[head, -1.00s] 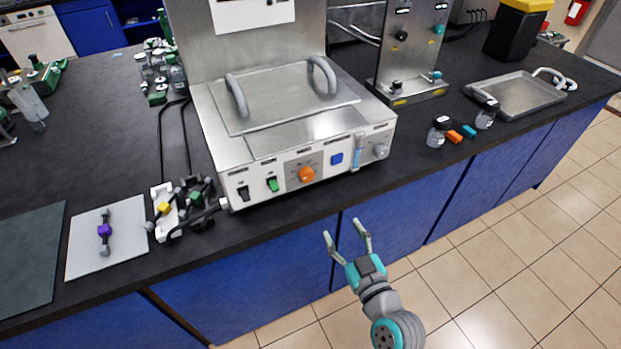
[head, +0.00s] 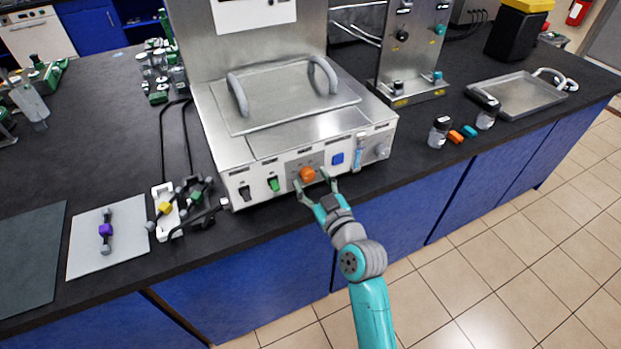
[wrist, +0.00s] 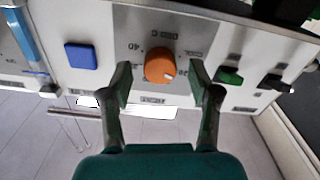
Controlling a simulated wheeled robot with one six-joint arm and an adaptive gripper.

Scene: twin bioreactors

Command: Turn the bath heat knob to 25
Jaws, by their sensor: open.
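The orange bath heat knob (head: 307,174) is on the front panel of the steel bath (head: 290,150). In the wrist view the knob (wrist: 160,65) sits between my open fingers, with a pale pointer mark toward its lower right in that picture. Panel lettering around it shows a "40" on its left; the other markings are too blurred to read. My gripper (head: 316,183) is open in front of the panel. Its fingertips (wrist: 159,78) stand on either side of the knob, with a visible gap on each side.
A green rocker switch (head: 273,184) and a black switch (head: 245,193) are left of the knob. A blue button (head: 338,158), a blue-filled tube (head: 359,152) and a grey knob (head: 382,151) are to its right. The bench's front edge runs below the panel.

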